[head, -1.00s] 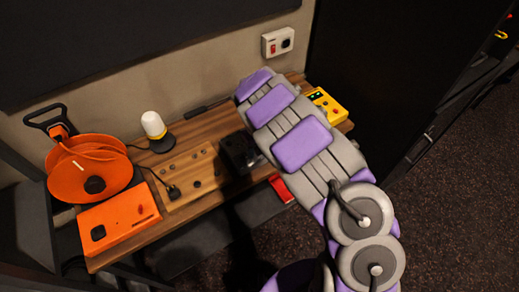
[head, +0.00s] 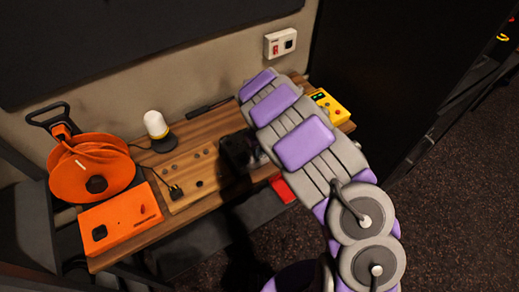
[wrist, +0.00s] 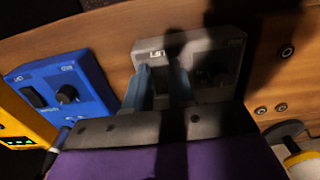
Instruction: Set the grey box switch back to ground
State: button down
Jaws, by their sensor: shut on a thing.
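The grey box (wrist: 215,62) stands on the wooden desk in the upper middle of the wrist view, with a small white label at its upper left. In the head view the dark grey box (head: 236,152) is partly covered by my arm. My gripper (wrist: 159,88) is at the left part of the grey box's face, its two blue-grey fingers a little apart. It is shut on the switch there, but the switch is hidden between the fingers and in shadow. Its position cannot be read.
A blue box (wrist: 66,92) with a knob and a yellow box (wrist: 24,124) stand left of the grey box in the wrist view. The desk (head: 205,130) also holds a white lamp (head: 155,124), an orange cable reel (head: 95,172) and an orange box (head: 121,224).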

jog(key=shift+d, duration=0.35)
jog(key=shift+w+g, duration=0.1)
jog(key=shift+g, duration=0.3)
jog(key=shift+w+a+f+g+h, duration=0.1)
jog(key=shift+a+g+h, duration=0.15)
jog(key=shift+g+h, duration=0.3)
jog(key=shift+g+b, duration=0.25)
jog(key=shift+b, duration=0.05)
jog(key=shift+w+r+h, duration=0.1)
jog(key=shift+r+h, duration=0.1)
jog(key=shift+h, duration=0.05)
jog(key=c, duration=1)
grip_release()
jog(key=shift+d, duration=0.1)
jog(key=shift+o, duration=0.2)
jog(key=shift+w+r, duration=0.1)
